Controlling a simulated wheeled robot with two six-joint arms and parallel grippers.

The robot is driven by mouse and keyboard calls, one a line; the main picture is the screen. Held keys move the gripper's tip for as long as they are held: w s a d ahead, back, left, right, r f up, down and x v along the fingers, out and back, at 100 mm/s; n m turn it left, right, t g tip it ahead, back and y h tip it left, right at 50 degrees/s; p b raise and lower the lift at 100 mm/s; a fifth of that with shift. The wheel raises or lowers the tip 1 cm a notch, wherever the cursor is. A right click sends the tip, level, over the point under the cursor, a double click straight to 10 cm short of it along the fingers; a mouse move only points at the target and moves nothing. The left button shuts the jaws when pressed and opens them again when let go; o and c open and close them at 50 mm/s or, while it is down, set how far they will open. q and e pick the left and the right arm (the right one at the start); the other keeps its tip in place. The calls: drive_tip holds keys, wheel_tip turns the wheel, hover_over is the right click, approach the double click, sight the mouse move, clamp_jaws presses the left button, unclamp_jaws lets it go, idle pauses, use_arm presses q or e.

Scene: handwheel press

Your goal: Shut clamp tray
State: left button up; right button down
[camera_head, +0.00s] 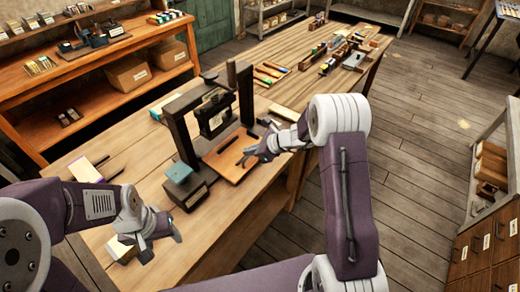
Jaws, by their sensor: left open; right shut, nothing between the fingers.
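A dark handwheel press (180,134) stands on the wooden workbench. The orange-brown clamp tray (228,148) lies at its foot and juts out from between the uprights toward the bench's right edge. My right gripper (243,157) is shut and empty at the tray's outer right end. I cannot tell whether its fingers touch the tray. My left gripper (162,240) is open and empty over the near part of the bench, in front of the press and away from the tray.
A cream block (86,170) lies to the left, and a small pale block (121,248) sits by my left gripper. Colored tools (270,72) lie farther back. Shelves (60,95) stand at left.

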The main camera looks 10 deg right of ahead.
drive_tip(key=s+d+m+h+p, duration=0.1)
drive_tip(key=s+d+m+p, duration=0.1)
drive_tip(key=s+d, duration=0.35)
drive_tip(key=s+d+m+p, duration=0.1)
drive_tip(key=s+d+m, duration=0.15)
drive_tip(key=d, duration=0.55)
drive_tip(key=shift+n, duration=0.55)
drive_tip(key=x, duration=0.6)
drive_tip(key=p+x, duration=0.1)
drive_tip(key=x, duration=0.2)
drive_tip(key=shift+w+d+f, duration=0.15)
drive_tip(key=shift+w+f, duration=0.1)
drive_tip(key=shift+w, duration=0.1)
use_arm(q)
wheel_tip(320, 180, up, 7)
drive_tip(key=p, duration=0.1)
drive_tip(key=shift+d, duration=0.15)
use_arm(e)
drive_tip(key=shift+w+a+f, duration=0.1)
drive_tip(key=shift+w+a, duration=0.55)
drive_tip(key=shift+w, duration=0.2)
drive_tip(key=shift+w+a, duration=0.65)
drive_tip(key=shift+w, duration=0.15)
use_arm(q)
drive_tip(key=shift+f, duration=0.1)
